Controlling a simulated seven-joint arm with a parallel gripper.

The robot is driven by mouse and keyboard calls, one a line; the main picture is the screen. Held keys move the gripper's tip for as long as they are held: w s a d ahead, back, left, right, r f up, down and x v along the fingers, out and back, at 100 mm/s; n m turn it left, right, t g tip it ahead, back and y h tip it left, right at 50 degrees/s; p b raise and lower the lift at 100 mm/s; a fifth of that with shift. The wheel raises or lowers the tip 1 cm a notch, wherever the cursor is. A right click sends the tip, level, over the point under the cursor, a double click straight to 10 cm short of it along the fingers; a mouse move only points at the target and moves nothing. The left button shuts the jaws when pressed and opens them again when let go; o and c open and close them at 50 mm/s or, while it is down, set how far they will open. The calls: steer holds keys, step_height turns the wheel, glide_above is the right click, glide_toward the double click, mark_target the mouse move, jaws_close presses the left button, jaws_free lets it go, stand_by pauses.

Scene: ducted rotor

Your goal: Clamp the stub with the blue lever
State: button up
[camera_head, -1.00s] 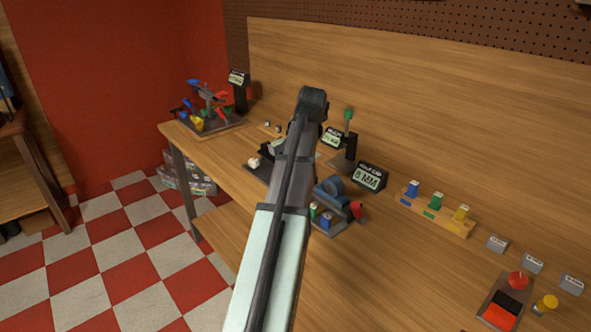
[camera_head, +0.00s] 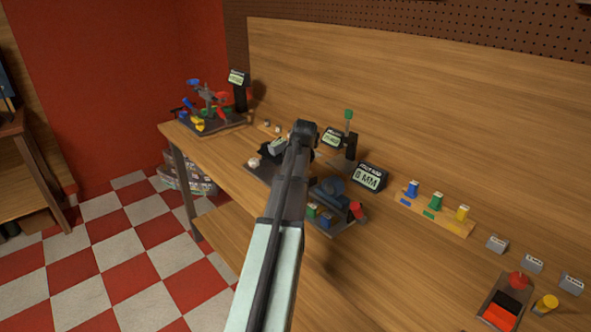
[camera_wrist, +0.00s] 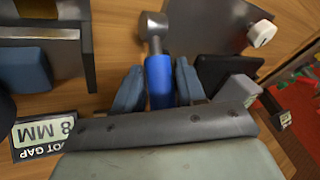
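In the wrist view, the blue lever (camera_wrist: 159,82) has a blue grip on a grey shaft with a round grey head at its far end. My gripper (camera_wrist: 158,88) has one blue-grey finger on each side of the blue grip, with what look like narrow gaps beside it. The fingers look open around the grip, not closed on it. In the head view, my arm hides the fingers and this lever. I cannot tell for certain which part is the stub. A light grey block (camera_head: 277,147) sits in a dark holder, and it also shows in the wrist view (camera_wrist: 237,89).
A dark plate (camera_wrist: 205,22) with a white knob (camera_wrist: 261,33) lies close to the lever. A root gap display reading 8 MM (camera_head: 369,177) stands behind a blue-grey fixture (camera_head: 329,190). A fixture with coloured levers (camera_head: 207,108) stands at the far left.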

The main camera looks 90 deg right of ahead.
steer(key=shift+d+f, duration=0.1)
steer(key=shift+f, duration=0.2)
jaws_close()
stand_by(0.4)
